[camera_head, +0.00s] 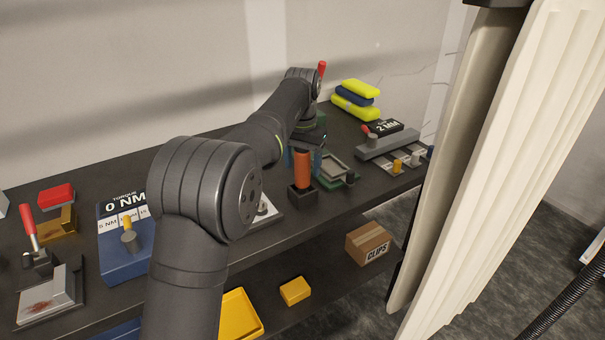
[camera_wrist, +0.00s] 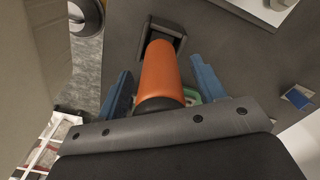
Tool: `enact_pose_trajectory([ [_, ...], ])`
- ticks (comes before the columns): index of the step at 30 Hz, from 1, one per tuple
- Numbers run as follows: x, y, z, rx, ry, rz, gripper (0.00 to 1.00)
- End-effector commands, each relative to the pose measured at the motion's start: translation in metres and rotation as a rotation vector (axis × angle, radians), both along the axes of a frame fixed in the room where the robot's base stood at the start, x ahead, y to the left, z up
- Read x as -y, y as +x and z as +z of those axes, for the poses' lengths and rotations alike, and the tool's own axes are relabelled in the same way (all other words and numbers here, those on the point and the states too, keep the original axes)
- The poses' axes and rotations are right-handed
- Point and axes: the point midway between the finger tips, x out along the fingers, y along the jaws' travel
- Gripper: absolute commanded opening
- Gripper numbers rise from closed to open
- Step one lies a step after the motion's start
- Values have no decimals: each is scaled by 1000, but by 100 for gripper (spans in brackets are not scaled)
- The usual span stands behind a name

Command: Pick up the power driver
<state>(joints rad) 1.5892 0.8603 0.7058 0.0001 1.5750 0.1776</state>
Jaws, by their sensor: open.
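The power driver (camera_head: 303,170) has an orange body and stands upright on the bench, its lower end in a dark square holder (camera_head: 302,194). In the wrist view the orange driver (camera_wrist: 161,75) lies between the two blue fingers of my gripper (camera_wrist: 162,85), with a gap on each side. The dark holder (camera_wrist: 163,33) shows beyond it. My gripper is open around the driver. In the head view my gripper (camera_head: 303,160) is partly hidden by the driver and my wrist.
A green-framed tray (camera_head: 338,170) stands just right of the driver. A grey gauge block (camera_head: 388,143) is farther right. A blue torque unit (camera_head: 122,262) stands at the left. A cardboard box (camera_head: 368,243) sits on the lower shelf. A pale curtain (camera_head: 500,150) hangs at the right.

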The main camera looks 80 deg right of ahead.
Motion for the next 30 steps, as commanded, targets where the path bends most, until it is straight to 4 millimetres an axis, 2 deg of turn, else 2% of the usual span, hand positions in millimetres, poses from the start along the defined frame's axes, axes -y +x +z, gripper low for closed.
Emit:
enact_pose_trajectory([
  [4, 0, 0, 0, 0, 0, 0, 63],
  [9, 0, 0, 0, 0, 0, 0, 30],
  [12, 0, 0, 0, 0, 0, 0, 14],
  [23, 1, 0, 7, 0, -3, 0, 15],
  [30, 1, 0, 35, 0, -5, 0, 15],
])
